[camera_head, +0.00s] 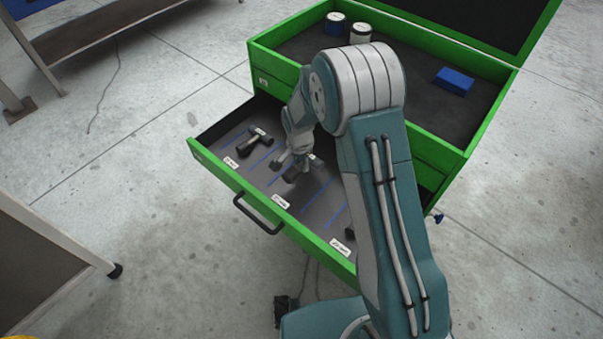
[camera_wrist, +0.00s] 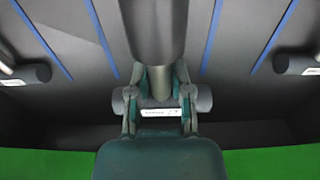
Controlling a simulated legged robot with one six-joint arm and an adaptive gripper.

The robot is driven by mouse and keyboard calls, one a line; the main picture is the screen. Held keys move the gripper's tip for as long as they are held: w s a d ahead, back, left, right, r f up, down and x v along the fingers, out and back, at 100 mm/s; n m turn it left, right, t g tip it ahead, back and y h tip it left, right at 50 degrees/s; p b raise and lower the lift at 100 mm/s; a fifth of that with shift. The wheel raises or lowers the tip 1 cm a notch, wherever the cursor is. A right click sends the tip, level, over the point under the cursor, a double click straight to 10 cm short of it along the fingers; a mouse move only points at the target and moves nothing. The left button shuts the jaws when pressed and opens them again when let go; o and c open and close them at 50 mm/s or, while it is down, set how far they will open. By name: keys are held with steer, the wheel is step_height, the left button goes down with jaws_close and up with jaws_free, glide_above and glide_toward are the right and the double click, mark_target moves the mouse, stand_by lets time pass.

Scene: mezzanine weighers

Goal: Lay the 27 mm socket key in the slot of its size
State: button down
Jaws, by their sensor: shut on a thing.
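The 27 mm socket key (camera_wrist: 152,30) shows in the wrist view as a thick dark cylinder with a paler neck and a crossbar. My gripper (camera_wrist: 160,95) is shut on it near the crossbar. The middle slot label (camera_head: 280,201) is too small to read surely.
Another key (camera_head: 257,138) lies in the left slot of the drawer (camera_head: 225,178). A further key (camera_wrist: 295,65) shows at right in the wrist view. The green chest top (camera_head: 480,112) holds two cans (camera_head: 335,24) and a blue box (camera_head: 454,81). The drawer walls bound the room.

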mark_target(304, 179)
steer(key=shift+a+f, duration=0.1)
steer(key=shift+f, duration=0.8)
steer(key=f, duration=0.1)
steer(key=d+f, duration=0.1)
steer(key=f, duration=0.1)
steer(key=shift+d+f, duration=0.2)
steer(key=shift+f, duration=0.1)
steer(key=shift+a, duration=0.4)
steer(key=c, duration=0.5)
jaws_free()
steer(key=shift+a, duration=0.1)
steer(key=shift+c, duration=0.2)
steer(key=shift+d, duration=0.35)
steer(key=r, duration=1.2)
steer(key=shift+s+a+r, duration=0.1)
steer(key=shift+s+a, duration=0.1)
steer(key=shift+a, duration=0.15)
